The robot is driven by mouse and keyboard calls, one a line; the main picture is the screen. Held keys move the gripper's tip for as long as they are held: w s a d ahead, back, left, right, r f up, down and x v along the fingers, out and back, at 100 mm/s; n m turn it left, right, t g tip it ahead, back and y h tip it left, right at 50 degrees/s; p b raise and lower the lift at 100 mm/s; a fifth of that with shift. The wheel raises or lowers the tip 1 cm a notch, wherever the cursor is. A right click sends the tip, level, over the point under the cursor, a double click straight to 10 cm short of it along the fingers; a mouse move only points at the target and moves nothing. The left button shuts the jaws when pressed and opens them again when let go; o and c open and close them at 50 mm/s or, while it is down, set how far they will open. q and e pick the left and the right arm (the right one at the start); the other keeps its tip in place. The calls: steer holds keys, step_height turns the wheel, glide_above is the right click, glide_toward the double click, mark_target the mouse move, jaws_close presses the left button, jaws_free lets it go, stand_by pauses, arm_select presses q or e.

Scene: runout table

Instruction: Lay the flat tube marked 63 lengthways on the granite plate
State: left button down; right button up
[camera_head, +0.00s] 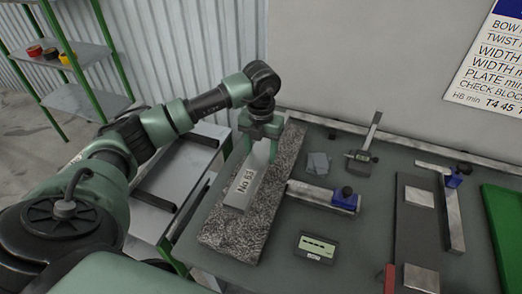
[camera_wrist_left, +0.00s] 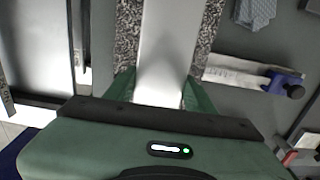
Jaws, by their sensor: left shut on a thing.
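The flat tube marked 63 (camera_head: 241,184) is a pale metal bar with a white "No 63" label. It lies along the length of the speckled granite plate (camera_head: 233,233), or just over it; I cannot tell whether it touches. My left gripper (camera_head: 262,134) is shut on its far end. In the left wrist view the flat tube (camera_wrist_left: 168,50) runs up between the green fingers of my left gripper (camera_wrist_left: 160,92), with granite (camera_wrist_left: 128,35) showing on both sides. My right gripper is not in view.
A roller table (camera_head: 178,180) stands left.

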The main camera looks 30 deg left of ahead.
arm_select(q)
steer(key=shift+d+f+b, duration=0.1)
steer(key=shift+f+b, duration=0.3)
steer(key=shift+f, duration=0.1)
steer(key=shift+f+b, duration=0.55)
steer(key=shift+f, duration=0.2)
steer(key=shift+f+b, duration=1.4)
steer(key=shift+f, duration=0.4)
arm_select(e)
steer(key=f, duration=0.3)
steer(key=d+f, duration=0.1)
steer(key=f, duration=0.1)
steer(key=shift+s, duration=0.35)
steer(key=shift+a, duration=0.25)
arm_select(q)
steer(key=shift+f+b, duration=0.3)
steer(key=shift+f, duration=0.1)
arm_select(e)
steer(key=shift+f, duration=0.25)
arm_select(q)
steer(key=shift+c, duration=2.2)
jaws_free()
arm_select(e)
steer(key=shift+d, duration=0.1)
